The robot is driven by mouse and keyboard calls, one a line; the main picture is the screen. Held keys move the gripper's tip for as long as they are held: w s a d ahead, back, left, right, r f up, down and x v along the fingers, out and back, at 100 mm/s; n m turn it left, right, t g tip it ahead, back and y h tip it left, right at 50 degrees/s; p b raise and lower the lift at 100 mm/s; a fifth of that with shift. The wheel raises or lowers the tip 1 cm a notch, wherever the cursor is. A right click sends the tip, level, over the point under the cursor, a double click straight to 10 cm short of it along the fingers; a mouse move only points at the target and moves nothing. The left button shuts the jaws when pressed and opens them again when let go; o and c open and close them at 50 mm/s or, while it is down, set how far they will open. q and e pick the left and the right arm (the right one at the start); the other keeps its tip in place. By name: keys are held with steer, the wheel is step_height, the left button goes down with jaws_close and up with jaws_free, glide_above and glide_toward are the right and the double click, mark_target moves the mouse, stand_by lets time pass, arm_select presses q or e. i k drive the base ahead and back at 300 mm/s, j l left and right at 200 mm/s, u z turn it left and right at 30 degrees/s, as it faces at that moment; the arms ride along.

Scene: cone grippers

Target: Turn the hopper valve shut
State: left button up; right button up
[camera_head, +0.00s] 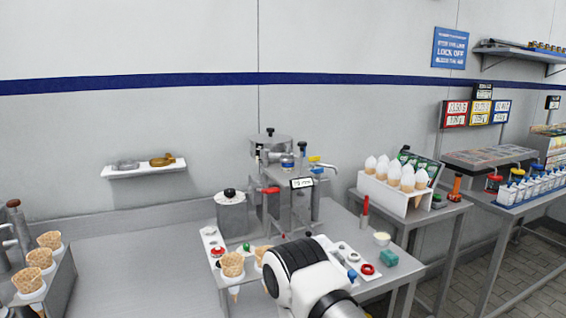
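The filling machine (290,190) stands on the metal bench near the middle of the head view. A round metal hopper (270,142) with a dark knob sits on its top. A yellow-ended handle (318,160), a red-ended handle (270,190) and a blue band or fitting (288,162) show on the machine. I cannot tell which is the hopper valve, or how far it is turned. A white and black link of my arm rises from the bottom edge in front of the bench. Neither gripper shows.
A lidded metal pot (231,212) stands left of the machine. Waffle cones (233,264) are in front, partly behind my arm. A white cone rack (392,196) stands on the right bench. A wall shelf (145,169) hangs at left.

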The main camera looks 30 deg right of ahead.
mark_target(317, 172)
steer(key=i+l, duration=0.1)
steer(key=l, duration=4.3)
steer(key=i, duration=0.1)
